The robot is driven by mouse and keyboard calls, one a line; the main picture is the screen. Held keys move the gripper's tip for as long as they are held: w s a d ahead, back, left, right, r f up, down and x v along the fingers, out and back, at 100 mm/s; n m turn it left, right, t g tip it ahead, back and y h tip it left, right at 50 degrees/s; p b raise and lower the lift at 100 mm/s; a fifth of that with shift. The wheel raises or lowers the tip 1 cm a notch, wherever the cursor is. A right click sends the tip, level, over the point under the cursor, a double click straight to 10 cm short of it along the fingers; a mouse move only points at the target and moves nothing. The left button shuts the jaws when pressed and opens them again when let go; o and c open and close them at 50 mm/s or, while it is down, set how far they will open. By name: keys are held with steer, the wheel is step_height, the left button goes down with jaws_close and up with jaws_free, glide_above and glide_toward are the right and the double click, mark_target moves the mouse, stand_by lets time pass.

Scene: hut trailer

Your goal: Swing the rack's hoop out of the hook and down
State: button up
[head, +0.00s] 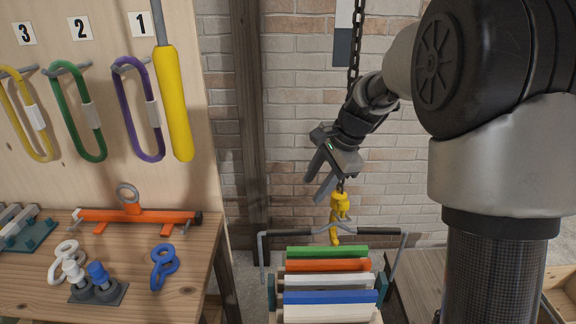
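The rack (271,292) stands low in the middle of the head view and holds several coloured bars in green, orange, white and blue. Its grey hoop (300,232) with dark sleeves stands up over the bars and rises at its middle to the yellow hook (340,206). The hoop's middle appears to sit in the hook's bend; the exact contact is too small to tell. The hook hangs from a dark chain (355,50), partly hidden behind my arm. My gripper (313,190) is just above and left of the hook, its fingers apart and empty, pointing down-left.
A wooden bench (190,290) at left carries an orange bar with a ring (135,215), shackles and blue links. Yellow, green and purple slings hang on the numbered board (100,110). A brick wall is behind; wooden boxes (420,280) stand right of the rack.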

mark_target(288, 230)
steer(key=w+a+f+m+b, duration=0.1)
steer(key=w+a+f, duration=0.1)
steer(key=f, duration=0.6)
steer(key=w+a+f+m+b, duration=0.1)
steer(key=w+f, duration=0.3)
steer(key=f, duration=0.4)
steer(key=w+a+f+m+b, duration=0.1)
steer(key=w+a+f+m, duration=0.1)
steer(key=f, duration=0.6)
steer(key=shift+w+a+f+g+y, duration=0.2)
steer(key=shift+w+a+g+y, duration=0.3)
steer(key=shift+a, duration=0.35)
jaws_close()
